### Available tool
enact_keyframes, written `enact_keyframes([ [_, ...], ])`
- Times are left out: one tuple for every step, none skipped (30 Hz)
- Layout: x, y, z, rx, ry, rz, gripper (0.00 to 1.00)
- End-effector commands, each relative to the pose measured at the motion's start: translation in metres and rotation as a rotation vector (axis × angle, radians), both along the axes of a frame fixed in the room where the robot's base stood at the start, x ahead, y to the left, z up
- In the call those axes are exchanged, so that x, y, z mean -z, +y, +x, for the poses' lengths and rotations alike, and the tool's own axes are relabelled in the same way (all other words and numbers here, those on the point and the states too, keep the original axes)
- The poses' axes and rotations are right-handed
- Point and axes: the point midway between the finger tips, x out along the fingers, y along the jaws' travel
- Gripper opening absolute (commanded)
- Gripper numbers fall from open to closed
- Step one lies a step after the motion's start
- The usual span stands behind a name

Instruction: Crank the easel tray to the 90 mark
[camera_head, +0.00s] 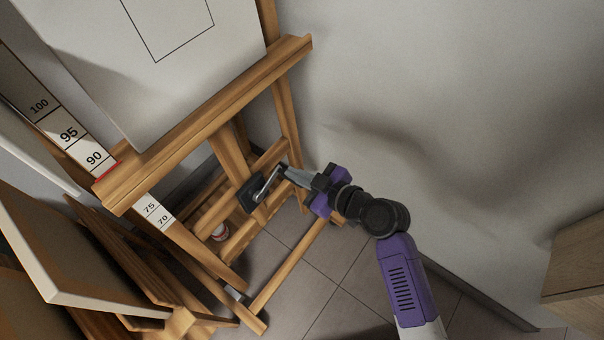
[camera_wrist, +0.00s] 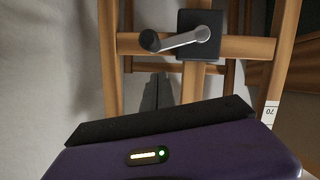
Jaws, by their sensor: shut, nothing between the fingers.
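The wooden easel tray (camera_head: 205,125) crosses the easel beneath a white canvas. A red pointer (camera_head: 108,171) at its left end sits just below the printed 90 on the white scale (camera_head: 70,133). The crank has a dark box (camera_head: 250,194), a metal arm (camera_head: 265,185) and a black knob; the knob (camera_wrist: 149,40) points left of the box in the wrist view. My gripper (camera_head: 288,173) is shut and empty, its tips right beside the knob in the head view. Whether they touch it I cannot tell. The fingers (camera_wrist: 153,88) show below the knob in the wrist view.
Leaning canvases and wooden frames (camera_head: 90,265) crowd the left. A small can (camera_head: 220,232) stands low among the easel's beams. A pale wall (camera_head: 430,110) rises behind on the right. Tiled floor (camera_head: 335,270) is clear in front, and a wooden piece (camera_head: 578,265) stands far right.

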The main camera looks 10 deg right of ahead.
Motion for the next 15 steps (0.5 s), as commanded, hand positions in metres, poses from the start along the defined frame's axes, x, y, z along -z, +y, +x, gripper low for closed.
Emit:
enact_keyframes([
  [0.006,-0.001,0.001,0.000,0.000,0.001,0.00],
  [0.009,-0.002,0.001,0.000,0.001,0.001,0.00],
  [0.012,-0.003,0.001,0.001,-0.001,0.000,0.00],
  [0.013,-0.004,0.001,0.000,-0.002,0.000,0.00],
  [0.014,-0.004,0.001,0.000,-0.002,0.000,0.00],
  [0.015,-0.005,0.001,0.000,-0.002,0.001,0.00],
  [0.016,-0.005,0.001,0.000,-0.002,0.001,0.00],
  [0.016,-0.005,0.001,0.000,-0.002,0.001,0.00],
  [0.016,-0.005,0.001,0.000,-0.002,0.001,0.00],
  [0.016,-0.005,0.001,0.000,-0.002,0.001,0.00],
  [0.016,-0.005,0.001,0.000,-0.002,0.000,0.00],
  [0.016,-0.005,0.001,0.000,-0.002,0.000,0.00],
  [0.016,-0.005,0.001,0.000,-0.002,0.000,0.00],
  [0.016,-0.005,0.001,0.000,-0.002,0.000,0.00],
  [0.016,-0.005,0.001,0.000,-0.002,0.000,0.00],
])
